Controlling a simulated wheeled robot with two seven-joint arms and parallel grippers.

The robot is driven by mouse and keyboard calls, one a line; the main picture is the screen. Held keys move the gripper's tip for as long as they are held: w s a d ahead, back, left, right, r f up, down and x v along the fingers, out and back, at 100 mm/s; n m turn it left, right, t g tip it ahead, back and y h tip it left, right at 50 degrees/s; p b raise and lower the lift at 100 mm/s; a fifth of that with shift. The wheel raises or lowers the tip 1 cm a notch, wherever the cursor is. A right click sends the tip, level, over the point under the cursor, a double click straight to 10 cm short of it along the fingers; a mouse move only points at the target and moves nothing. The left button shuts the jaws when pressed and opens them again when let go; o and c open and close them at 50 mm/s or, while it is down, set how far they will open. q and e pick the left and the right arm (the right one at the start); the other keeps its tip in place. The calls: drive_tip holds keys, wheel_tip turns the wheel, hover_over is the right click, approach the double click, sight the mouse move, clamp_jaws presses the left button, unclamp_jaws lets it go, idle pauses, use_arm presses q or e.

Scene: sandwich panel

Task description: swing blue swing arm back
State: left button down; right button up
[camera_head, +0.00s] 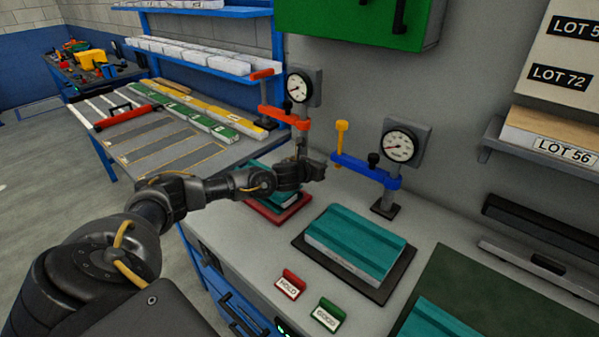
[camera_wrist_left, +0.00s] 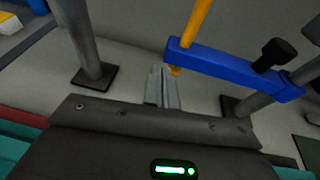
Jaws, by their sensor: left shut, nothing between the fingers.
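The blue swing arm (camera_head: 365,171) is a short bar on a post beside a round gauge. It reaches left from the post, with an upright yellow handle (camera_head: 341,142) at its free end and a black knob (camera_head: 374,160) nearer the post. In the left wrist view the blue swing arm (camera_wrist_left: 228,68) crosses the upper right. My left gripper (camera_head: 318,170) is just left of the bar's free end. Its shut, empty fingers (camera_wrist_left: 163,80) show beside the yellow pin's lower tip in the wrist view. I cannot tell whether they touch. My right gripper is out of view.
A teal-topped panel (camera_head: 355,238) lies on a dark plate in front of the blue arm. A red-orange swing arm (camera_head: 283,117) with its gauge stands to the left. HOLD (camera_head: 290,284) and GOOD (camera_head: 326,314) signs stand at the bench front.

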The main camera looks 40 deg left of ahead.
use_arm(q)
drive_tip(key=a+b+v, duration=0.1)
drive_tip(key=b+v, duration=0.2)
drive_tip(key=v, duration=0.8)
drive_tip(key=shift+s+f, duration=0.2)
drive_tip(key=shift+s, duration=0.05)
